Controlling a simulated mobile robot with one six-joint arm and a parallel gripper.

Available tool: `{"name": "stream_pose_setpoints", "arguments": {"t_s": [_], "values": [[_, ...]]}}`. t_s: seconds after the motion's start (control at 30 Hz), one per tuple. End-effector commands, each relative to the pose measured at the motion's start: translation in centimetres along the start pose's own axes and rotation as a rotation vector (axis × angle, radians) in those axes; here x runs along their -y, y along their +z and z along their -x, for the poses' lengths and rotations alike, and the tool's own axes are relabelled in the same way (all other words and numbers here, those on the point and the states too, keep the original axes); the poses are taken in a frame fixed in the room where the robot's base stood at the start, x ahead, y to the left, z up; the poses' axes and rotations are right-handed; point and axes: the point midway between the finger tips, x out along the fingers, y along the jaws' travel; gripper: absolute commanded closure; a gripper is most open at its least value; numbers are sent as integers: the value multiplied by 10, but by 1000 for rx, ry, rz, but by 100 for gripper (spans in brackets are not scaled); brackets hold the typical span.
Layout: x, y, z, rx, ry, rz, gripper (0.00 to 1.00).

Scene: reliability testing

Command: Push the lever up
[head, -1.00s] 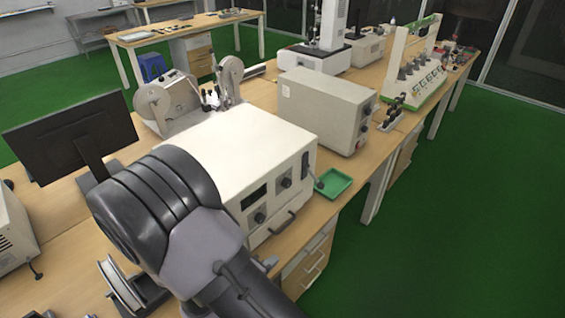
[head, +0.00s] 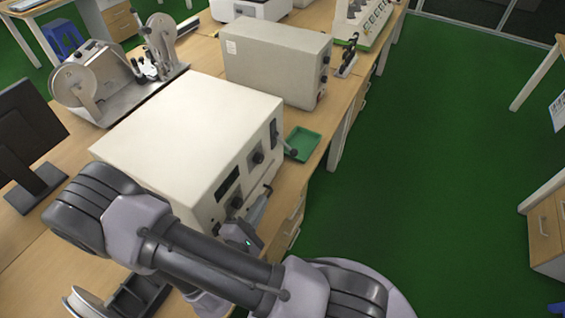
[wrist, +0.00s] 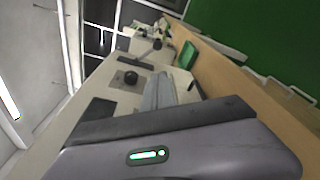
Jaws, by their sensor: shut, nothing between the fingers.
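The lever (head: 289,151) sticks out from the right end of the front panel of a cream instrument box (head: 190,135). Its dark round end points outward and slightly down, below a dark slot. My gripper (head: 266,193) is shut and empty in front of the panel, below and to the left of the lever, apart from it. In the wrist view, my gripper's fingers (wrist: 164,80) point toward the far end of the panel, and the lever's end (wrist: 157,45) appears beyond them. I cannot tell the exact gap.
A green tray (head: 302,144) lies on the bench just beyond the lever. A dark panel knob (wrist: 130,78) is close to my fingers. The green floor to the right is clear.

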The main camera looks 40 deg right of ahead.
Motion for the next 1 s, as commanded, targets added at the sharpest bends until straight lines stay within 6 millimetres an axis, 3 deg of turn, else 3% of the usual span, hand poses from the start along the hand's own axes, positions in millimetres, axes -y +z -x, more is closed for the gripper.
{"name": "stream_pose_setpoints", "arguments": {"t_s": [0.6,0.8,1.0], "values": [[0,1,-136,3,-3,-3,100],[0,0,-162,0,-2,-3,100],[0,0,-168,-1,-1,-1,100]]}}
